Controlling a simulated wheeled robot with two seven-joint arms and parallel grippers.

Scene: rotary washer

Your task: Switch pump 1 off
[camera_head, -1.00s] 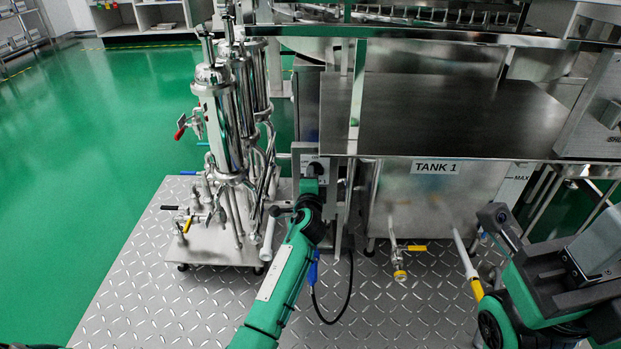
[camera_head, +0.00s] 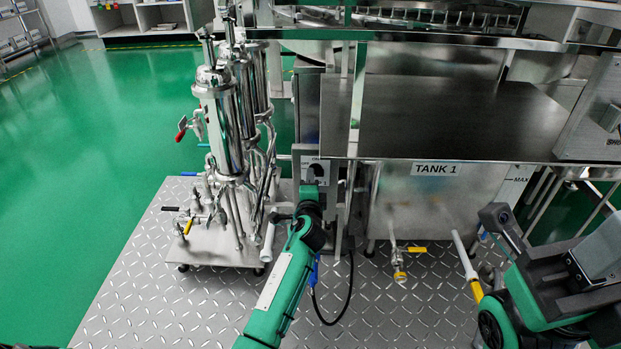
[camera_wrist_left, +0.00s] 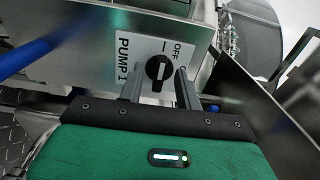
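The pump 1 switch is a black rotary knob (camera_wrist_left: 159,67) on a light plate marked PUMP 1 and OFF in the left wrist view. Its panel appears turned sideways there. In the head view the knob (camera_head: 318,171) sits on the grey box left of tank 1. My left gripper (camera_wrist_left: 159,76) is open, with one grey finger on each side of the knob. I cannot tell whether the fingers touch it. The right finger covers part of the plate's lettering. In the head view my left gripper (camera_head: 308,194) is just below the knob, partly hidden by my arm.
Steel filter housings (camera_head: 221,120) with pipes and valves stand left of my left arm. Tank 1 (camera_head: 435,200) and its steel top (camera_head: 455,115) are at the right. A yellow-handled valve (camera_head: 398,262) sticks out below. My right arm is at the right edge.

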